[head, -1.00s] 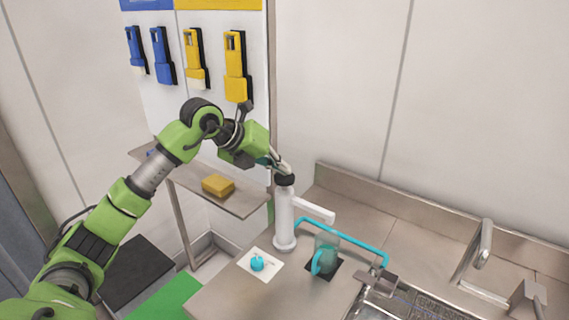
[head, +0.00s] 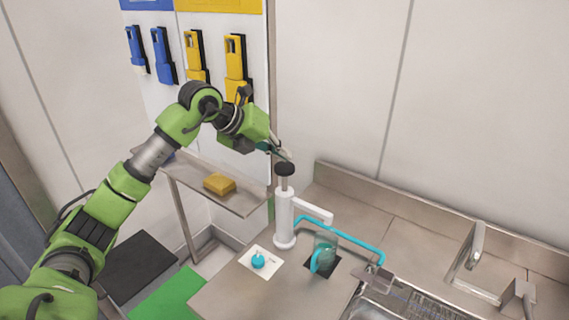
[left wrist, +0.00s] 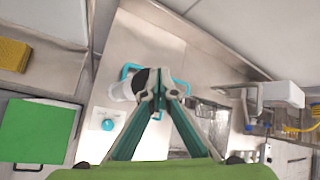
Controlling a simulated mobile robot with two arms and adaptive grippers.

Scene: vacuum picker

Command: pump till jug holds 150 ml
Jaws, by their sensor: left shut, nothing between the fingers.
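The white pump (head: 284,222) stands upright on the steel counter, with a black knob (head: 285,169) raised on its stem. My left gripper (head: 286,156) is shut and empty, with its tips just above or at the knob; I cannot tell whether they touch. In the left wrist view the closed fingertips (left wrist: 160,88) lie beside the dark knob (left wrist: 141,80). The clear jug (head: 326,245) with a teal handle stands on a dark square pad (head: 333,270), right of the pump. Its liquid level is too small to read. My right gripper is not in view.
A white card with a teal knob (head: 258,261) lies left of the pump. A yellow sponge (head: 219,184) rests on a side shelf. Yellow and blue holders hang on the wall.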

